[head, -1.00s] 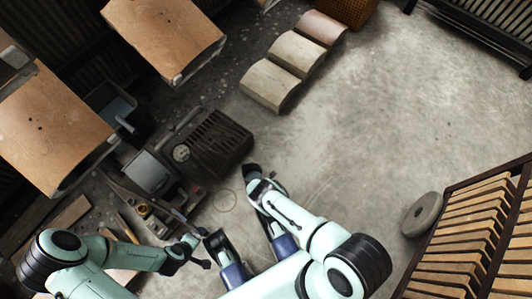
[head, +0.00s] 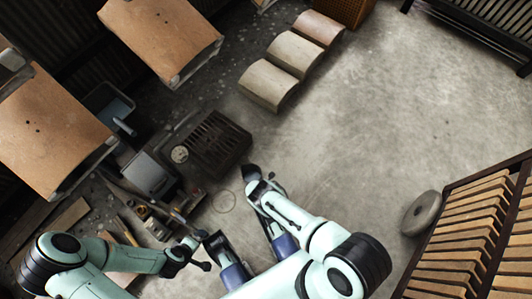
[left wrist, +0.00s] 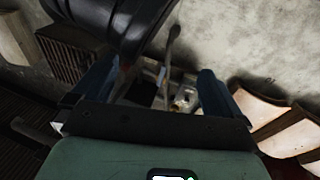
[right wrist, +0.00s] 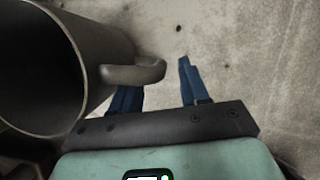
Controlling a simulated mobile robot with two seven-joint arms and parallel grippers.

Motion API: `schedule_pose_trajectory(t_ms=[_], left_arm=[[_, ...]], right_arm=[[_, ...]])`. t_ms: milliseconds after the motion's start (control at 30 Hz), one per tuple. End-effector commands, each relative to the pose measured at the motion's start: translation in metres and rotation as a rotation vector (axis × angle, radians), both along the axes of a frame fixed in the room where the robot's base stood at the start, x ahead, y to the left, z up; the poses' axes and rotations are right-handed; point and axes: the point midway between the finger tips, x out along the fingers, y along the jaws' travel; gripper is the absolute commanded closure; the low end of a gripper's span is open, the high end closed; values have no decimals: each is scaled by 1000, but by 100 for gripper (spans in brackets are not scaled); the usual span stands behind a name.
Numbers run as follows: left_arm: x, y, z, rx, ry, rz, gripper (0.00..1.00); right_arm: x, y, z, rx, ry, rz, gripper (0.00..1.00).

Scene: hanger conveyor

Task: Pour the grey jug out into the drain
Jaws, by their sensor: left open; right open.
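A grey jug (right wrist: 40,70) fills the left of the right wrist view, its wide mouth facing the camera. Its handle (right wrist: 133,72) points toward my right gripper (right wrist: 156,77), which is open. The handle overlaps one finger in the picture; I cannot tell if it touches. The jug is not clearly visible in the head view. A dark slotted grate (head: 218,143), which looks like the drain, lies on the floor left of centre. The grate also shows in the left wrist view (left wrist: 70,55). My left gripper (left wrist: 155,72) is open and empty, above small items on the floor.
A metal box (head: 150,175) and scattered tools lie left of the grate. Curved blocks (head: 295,52) stand at the top. A rounded stone (head: 422,213) sits beside a slatted wooden rack (head: 470,235) at right. The middle of the floor (head: 350,130) is clear.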

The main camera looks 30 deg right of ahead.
Motion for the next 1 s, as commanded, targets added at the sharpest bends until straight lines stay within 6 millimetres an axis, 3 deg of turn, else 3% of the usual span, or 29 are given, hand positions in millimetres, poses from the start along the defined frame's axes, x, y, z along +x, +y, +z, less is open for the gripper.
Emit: schedule_pose_trajectory(t_ms=[33,133,600,800,1000], left_arm=[[4,-4,16,-5,-19,-6,0],[9,-11,37,-15,-41,-18,0],[-81,-52,99,-131,201,-110,0],[-91,-54,114,-139,233,-117,0],[-94,-54,116,-141,242,-118,0]], right_arm=[[0,3,14,0,-3,2,55],[-4,9,31,0,-4,3,55],[-20,31,96,0,-3,3,55],[-25,37,114,0,-1,3,55],[-27,39,118,0,-2,2,55]])
